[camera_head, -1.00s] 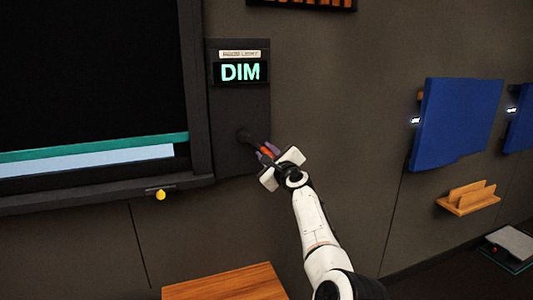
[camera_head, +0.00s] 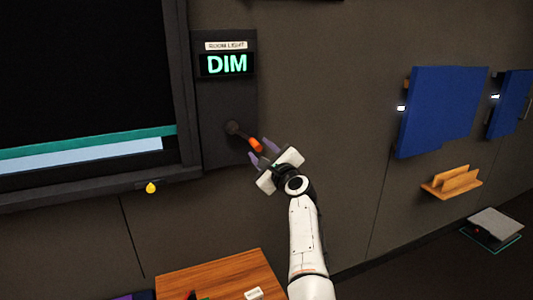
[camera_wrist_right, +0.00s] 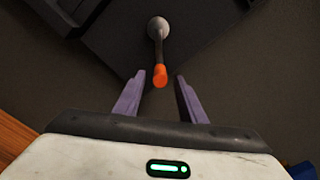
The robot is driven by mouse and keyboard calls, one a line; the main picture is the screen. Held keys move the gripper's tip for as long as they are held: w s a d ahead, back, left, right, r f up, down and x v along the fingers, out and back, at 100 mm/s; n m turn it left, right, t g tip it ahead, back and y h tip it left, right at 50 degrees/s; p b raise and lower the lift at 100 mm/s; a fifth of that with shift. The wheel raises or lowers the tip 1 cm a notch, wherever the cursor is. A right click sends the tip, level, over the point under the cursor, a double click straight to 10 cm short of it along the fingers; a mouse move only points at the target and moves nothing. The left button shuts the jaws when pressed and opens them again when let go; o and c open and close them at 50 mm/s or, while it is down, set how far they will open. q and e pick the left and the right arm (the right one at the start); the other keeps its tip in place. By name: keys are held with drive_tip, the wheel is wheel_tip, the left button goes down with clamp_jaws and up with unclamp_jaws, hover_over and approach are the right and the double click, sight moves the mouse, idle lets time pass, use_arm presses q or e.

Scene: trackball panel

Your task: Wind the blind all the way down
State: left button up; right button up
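The blind (camera_head: 75,70) looks like a dark sheet filling most of the framed opening at left. A teal bar (camera_head: 85,141) crosses near the bottom, with a pale blue strip (camera_head: 80,154) under it. The crank hub (camera_head: 233,128) is on the dark panel right of the frame. Its orange handle (camera_head: 256,145) points down and right. My right gripper (camera_head: 262,152) is open, its purple fingers on either side of the handle's end. The wrist view shows the orange end (camera_wrist_right: 159,76) between the fingertips, with gaps both sides. My left gripper is not in view.
A sign above the crank reads DIM (camera_head: 227,64). A yellow knob (camera_head: 151,188) hangs under the frame. A wooden table (camera_head: 215,275) with small items stands below. Blue panels (camera_head: 442,110) and a wooden holder (camera_head: 453,182) are on the wall at right.

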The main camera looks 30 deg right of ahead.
drive_tip(key=shift+s+a, duration=0.1)
drive_tip(key=shift+s, duration=2)
